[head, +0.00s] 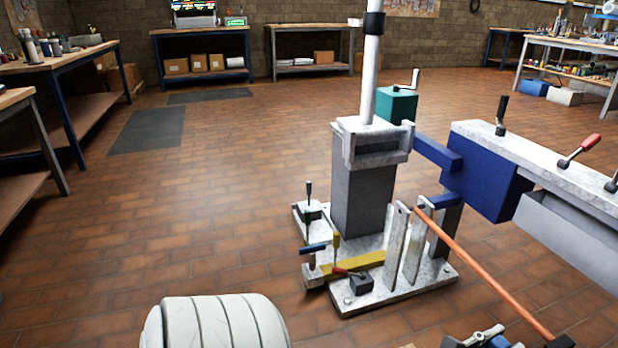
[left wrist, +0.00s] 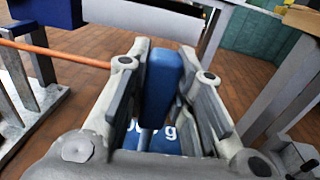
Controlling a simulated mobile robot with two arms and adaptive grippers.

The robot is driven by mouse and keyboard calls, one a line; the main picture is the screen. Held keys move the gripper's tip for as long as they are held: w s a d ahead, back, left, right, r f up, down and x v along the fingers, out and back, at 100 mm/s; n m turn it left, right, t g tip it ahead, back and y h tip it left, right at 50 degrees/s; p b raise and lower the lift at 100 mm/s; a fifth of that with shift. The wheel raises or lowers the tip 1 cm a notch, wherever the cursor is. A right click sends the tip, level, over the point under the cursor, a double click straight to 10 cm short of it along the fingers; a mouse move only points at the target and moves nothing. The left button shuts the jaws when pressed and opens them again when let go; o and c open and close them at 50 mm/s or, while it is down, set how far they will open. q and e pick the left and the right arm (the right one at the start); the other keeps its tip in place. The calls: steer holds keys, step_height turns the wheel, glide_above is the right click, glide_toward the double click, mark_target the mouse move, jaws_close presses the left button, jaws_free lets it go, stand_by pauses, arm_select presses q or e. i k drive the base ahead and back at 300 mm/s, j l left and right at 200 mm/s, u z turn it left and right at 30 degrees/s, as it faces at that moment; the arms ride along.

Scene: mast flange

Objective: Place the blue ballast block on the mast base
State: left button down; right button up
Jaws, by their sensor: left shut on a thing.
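The mast base (head: 385,297) is a pale metal plate on the floor in the head view, with a grey pedestal, a mast, small clamps and a yellow bar on it. My left gripper (left wrist: 160,85) is shut on the upright blue handle of the blue ballast block (left wrist: 172,139). White lettering shows on the block's top, partly hidden by the fingers. In the head view, part of my left gripper (head: 478,338) and a bit of blue show at the bottom edge, right of and nearer than the base. My right gripper is not in view.
An orange rod (head: 480,268) slopes from the base's uprights toward the bottom right. A beam (head: 555,165) with a large blue box (head: 487,185) juts out right of the mast. Workbenches line the walls.

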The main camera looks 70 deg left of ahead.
mark_target(319, 234)
steer(key=i+j, duration=0.1)
steer(key=j, duration=0.4)
steer(key=j+u, duration=0.1)
steer(key=j, duration=0.35)
steer(key=i+j, duration=0.15)
steer(key=j, duration=0.35)
steer(key=i+j+u, duration=0.1)
steer(key=j, duration=0.35)
steer(key=i+j, duration=0.1)
steer(key=j, duration=0.35)
steer(key=i+j+u, duration=0.15)
steer(key=j, duration=0.35)
steer(key=i+j, duration=0.1)
steer(key=j, duration=0.35)
steer(key=i+j+u, duration=0.1)
steer(key=j, duration=0.35)
